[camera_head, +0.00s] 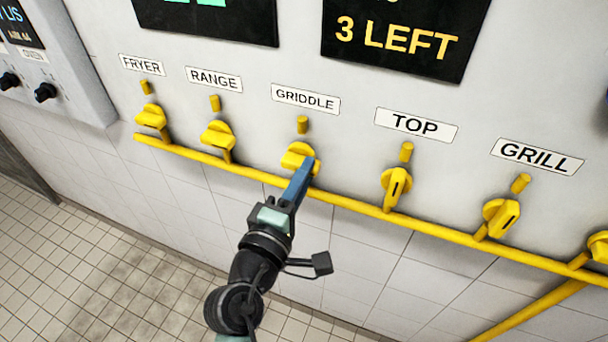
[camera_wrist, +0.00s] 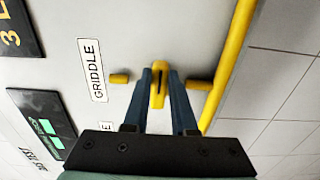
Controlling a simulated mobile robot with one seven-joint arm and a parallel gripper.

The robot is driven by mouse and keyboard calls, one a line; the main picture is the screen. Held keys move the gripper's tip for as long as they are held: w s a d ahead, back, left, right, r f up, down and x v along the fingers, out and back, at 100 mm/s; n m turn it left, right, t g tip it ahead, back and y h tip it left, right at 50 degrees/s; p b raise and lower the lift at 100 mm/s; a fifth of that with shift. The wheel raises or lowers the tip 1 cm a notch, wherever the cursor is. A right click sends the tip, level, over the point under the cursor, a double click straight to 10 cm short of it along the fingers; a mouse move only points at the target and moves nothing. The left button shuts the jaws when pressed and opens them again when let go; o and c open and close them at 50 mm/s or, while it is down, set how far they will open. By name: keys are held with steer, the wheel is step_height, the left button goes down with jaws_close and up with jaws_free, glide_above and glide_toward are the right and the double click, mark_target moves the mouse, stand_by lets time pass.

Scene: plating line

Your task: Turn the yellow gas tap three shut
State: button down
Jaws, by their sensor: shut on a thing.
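The third yellow tap from the left, under the GRIDDLE label, is at the centre of the head view (camera_head: 294,157). My gripper (camera_head: 309,166) reaches up to it from below, with its blue fingers at the handle. In the wrist view the tap handle (camera_wrist: 158,90) sits between the two fingers (camera_wrist: 160,76), which are closed on its sides. The handle lies crosswise to the short yellow pipe stubs above and below it. The fingers partly hide the tap in the head view.
Similar yellow taps stand at RANGE (camera_head: 217,136) on the left and TOP (camera_head: 396,187) on the right, with clear gaps between. A yellow pipe (camera_head: 350,203) runs along the wall below the taps. A GRIDDLE label (camera_head: 306,99) is above.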

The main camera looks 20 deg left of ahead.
steer(key=c, duration=0.7)
jaws_free()
steer(key=shift+s, duration=0.1)
steer(key=shift+s+a+b, duration=0.2)
steer(key=shift+s+b, duration=1.5)
steer(key=shift+s, duration=4.7)
